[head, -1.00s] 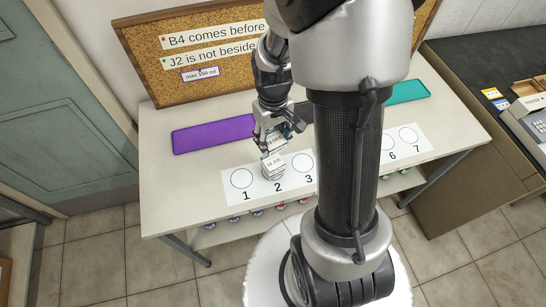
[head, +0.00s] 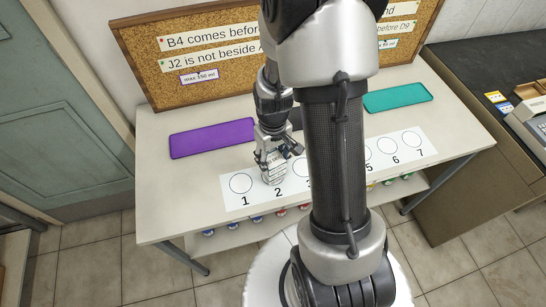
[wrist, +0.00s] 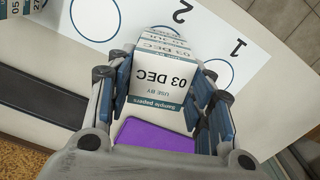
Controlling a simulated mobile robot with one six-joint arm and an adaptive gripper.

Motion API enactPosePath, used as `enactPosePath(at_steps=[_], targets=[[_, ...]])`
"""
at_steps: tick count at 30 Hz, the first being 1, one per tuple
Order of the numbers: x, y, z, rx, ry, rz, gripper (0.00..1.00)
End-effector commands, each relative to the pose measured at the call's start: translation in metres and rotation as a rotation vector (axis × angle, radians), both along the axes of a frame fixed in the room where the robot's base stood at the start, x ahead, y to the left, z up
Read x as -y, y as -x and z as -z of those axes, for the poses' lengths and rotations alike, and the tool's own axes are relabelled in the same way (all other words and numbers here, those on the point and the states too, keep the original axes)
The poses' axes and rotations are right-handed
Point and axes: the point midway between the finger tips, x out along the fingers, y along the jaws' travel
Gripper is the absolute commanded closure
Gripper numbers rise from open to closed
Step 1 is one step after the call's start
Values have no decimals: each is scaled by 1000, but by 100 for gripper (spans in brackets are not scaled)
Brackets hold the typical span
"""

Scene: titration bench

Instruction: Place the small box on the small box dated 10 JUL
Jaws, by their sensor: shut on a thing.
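My gripper (head: 273,160) is over circle 2 of the white numbered strip. In the wrist view my gripper (wrist: 160,95) is shut on a small white and teal box (wrist: 160,75) labelled "Sample papers, USE BY 03 DEC". Another small box (wrist: 166,34) shows just beyond it at circle 2, with its print mostly hidden. The head view one second ago showed a "10 JUL" label there. The boxes look in line, one over the other; I cannot tell whether they touch. In the head view, my fingers partly cover the boxes (head: 275,176).
A purple mat (head: 211,138) and a teal mat (head: 398,96) lie behind the strip (head: 228,183). Circle 1 (wrist: 216,73) is empty. Another printed box (wrist: 14,9) stands at the wrist view's top left. A corkboard (head: 160,72) rises at the back.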

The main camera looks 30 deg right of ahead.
Motion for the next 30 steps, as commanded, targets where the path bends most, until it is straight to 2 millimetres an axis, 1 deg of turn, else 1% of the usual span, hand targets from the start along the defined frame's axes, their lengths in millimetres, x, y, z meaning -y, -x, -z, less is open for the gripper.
enactPosePath(at_steps=[1, 10, 20, 23, 25, 30], targets=[[0, 0, 2, 0, 0, 0, 52], [0, 0, 1, 0, 0, 0, 32], [0, 0, 0, 0, 0, 0, 32], [0, 0, -9, 1, 0, 0, 32], [0, -1, -20, 4, 1, 0, 32], [1, -2, -58, 6, 2, 0, 32]])
